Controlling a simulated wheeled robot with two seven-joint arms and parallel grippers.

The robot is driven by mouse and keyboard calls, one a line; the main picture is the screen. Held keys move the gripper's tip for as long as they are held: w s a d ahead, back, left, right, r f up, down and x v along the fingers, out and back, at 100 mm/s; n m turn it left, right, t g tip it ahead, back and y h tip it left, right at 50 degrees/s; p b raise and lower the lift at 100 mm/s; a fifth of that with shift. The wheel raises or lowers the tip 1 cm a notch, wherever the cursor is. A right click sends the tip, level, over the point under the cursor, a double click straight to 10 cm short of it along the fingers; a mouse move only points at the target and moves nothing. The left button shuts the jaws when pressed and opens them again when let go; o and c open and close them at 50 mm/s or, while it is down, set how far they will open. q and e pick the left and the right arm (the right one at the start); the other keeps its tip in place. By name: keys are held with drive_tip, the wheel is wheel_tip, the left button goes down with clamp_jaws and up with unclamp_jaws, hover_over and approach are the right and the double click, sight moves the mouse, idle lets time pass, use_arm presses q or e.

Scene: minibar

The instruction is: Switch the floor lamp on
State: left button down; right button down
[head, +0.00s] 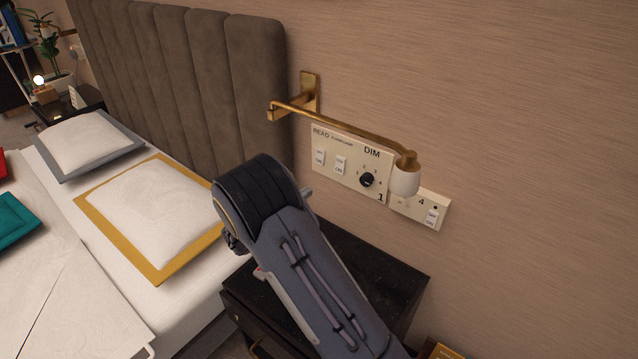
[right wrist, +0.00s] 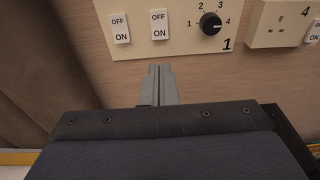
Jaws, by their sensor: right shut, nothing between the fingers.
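A cream wall panel (head: 330,172) beside the headboard carries two white rocker switches and a black dial. The left rocker (head: 319,157) is under the word READ. The second rocker (head: 340,166) has small lettering above it that looks like floor lamp. In the right wrist view the second rocker (right wrist: 159,24) reads OFF above and ON below; I cannot tell which side is pressed. My right gripper (right wrist: 160,70) is shut and empty, its tips just below the second rocker, seemingly apart from it. In the head view its fingers are mostly hidden behind my arm. No floor lamp is in view.
The black dial (head: 367,180) sits right of the rockers. A brass wall lamp (head: 345,128) juts out over the panel. A socket plate (head: 421,208) is to the right. A dark nightstand (head: 395,275) stands below, the bed with pillows (head: 150,210) at left.

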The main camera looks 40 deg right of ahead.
sight(339, 171)
drive_tip(key=x, duration=1.3)
drive_tip(key=shift+d+p, duration=0.2)
drive_tip(key=shift+p, duration=0.15)
use_arm(q)
drive_tip(key=shift+r, duration=0.35)
